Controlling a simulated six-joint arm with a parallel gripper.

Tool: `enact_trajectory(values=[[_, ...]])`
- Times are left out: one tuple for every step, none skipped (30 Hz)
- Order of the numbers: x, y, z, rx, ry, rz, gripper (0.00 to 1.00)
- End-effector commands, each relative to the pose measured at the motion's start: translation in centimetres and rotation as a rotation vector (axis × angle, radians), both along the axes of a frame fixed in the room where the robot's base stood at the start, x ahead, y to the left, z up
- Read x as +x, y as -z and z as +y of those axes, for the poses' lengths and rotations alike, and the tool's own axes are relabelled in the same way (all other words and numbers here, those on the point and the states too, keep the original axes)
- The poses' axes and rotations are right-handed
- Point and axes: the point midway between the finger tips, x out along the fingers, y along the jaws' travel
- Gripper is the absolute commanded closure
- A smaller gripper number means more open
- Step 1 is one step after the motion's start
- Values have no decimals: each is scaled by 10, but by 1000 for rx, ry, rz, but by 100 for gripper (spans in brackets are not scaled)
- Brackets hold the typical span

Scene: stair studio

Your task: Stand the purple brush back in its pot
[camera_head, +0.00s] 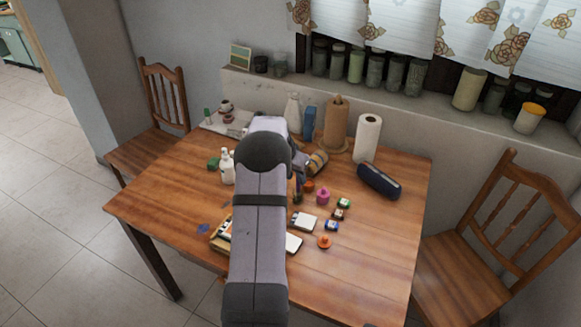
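I cannot make out the purple brush; my arm covers the middle of the table and may hide it. A small magenta pot (323,196) stands on the wooden table, right of my arm. A brown, banded jar-like thing (317,162) is behind it. I cannot tell which container is the brush's pot. My gripper (298,186) is mostly hidden behind my arm, low over the table's middle, left of the magenta pot. Its fingers are too small and covered to show whether they are open or hold something.
The wooden table (390,235) carries a white bottle (228,168), a paper roll (368,138), a dark blue case (379,181), a white pad (304,222) and several small paint jars (332,225). The front right of the table is clear. Chairs stand at both sides.

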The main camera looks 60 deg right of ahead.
Motion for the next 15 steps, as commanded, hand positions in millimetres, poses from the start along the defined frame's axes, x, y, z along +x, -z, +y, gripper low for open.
enact_trajectory(values=[[1,-8,3,-4,-1,-2,69],[2,-13,5,-4,-1,-2,69],[2,-19,8,-3,-1,-1,69],[2,-24,10,-4,-1,-2,69],[2,-29,11,-5,-1,-2,69],[2,-36,14,-4,-1,-1,69],[3,-40,16,-3,-1,-1,69],[3,-44,18,-4,-1,-1,69],[3,-49,21,-2,-1,-2,69],[3,-53,22,-3,-1,-1,69],[4,-57,23,-3,-1,-1,69],[4,-61,25,-2,-1,-2,69],[4,-63,26,-2,-1,-2,69],[4,-66,27,-2,0,-1,69],[4,-68,28,-1,-1,0,69]])
